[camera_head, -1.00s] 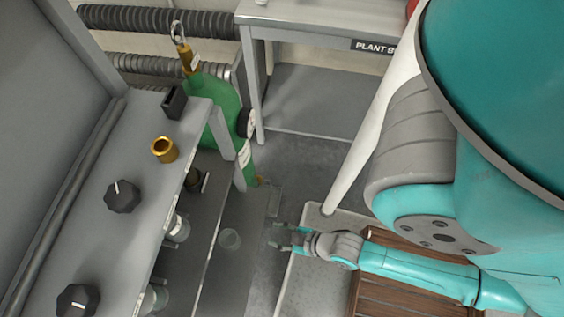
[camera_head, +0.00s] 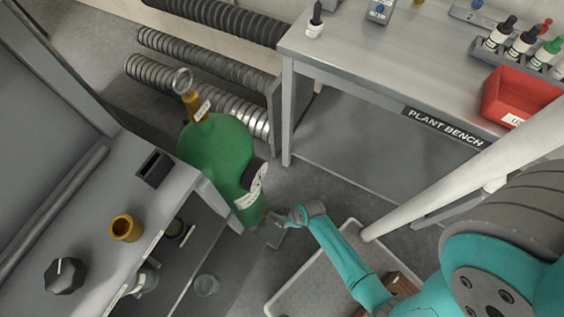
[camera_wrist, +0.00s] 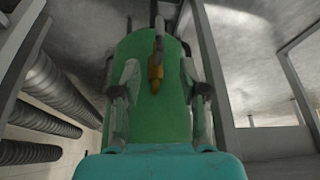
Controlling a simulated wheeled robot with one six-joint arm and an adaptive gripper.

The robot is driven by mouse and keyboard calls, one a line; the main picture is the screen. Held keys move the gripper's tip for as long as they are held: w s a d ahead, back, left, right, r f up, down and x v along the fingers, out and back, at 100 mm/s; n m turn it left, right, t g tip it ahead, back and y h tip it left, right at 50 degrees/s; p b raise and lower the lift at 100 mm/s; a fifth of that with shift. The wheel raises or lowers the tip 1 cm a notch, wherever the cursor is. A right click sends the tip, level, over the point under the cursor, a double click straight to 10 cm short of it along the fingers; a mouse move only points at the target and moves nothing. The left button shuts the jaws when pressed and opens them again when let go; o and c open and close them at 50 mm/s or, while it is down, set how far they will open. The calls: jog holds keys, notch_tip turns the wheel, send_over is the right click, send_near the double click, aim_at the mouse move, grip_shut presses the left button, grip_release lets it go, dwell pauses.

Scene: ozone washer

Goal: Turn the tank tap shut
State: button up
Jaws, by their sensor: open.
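A green tank (camera_head: 215,145) stands upright on the floor beside the grey machine in the head view, with a brass neck (camera_head: 193,104) and ring on top. A small brass tap (camera_head: 266,214) sticks out low on its side, close to my gripper (camera_head: 276,222). In the wrist view, the tank (camera_wrist: 130,75) lies straight ahead and its brass tap (camera_wrist: 156,68) appears between my two spread fingers (camera_wrist: 160,95). The gripper is open and holds nothing. I cannot tell whether a finger touches the tap. The tap's exact handle position is unclear.
The machine's top with a black knob (camera_head: 65,275) and brass fitting (camera_head: 126,228) is at left. The plant bench (camera_head: 370,70) stands behind at right. Ribbed hoses (camera_head: 205,75) run behind the tank. A pale tray (camera_head: 310,277) lies on the floor.

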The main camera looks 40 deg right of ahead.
aim_at(276, 221)
jog(key=shift+x, duration=5.25)
jog(key=shift+w, duration=0.1)
grip_shut()
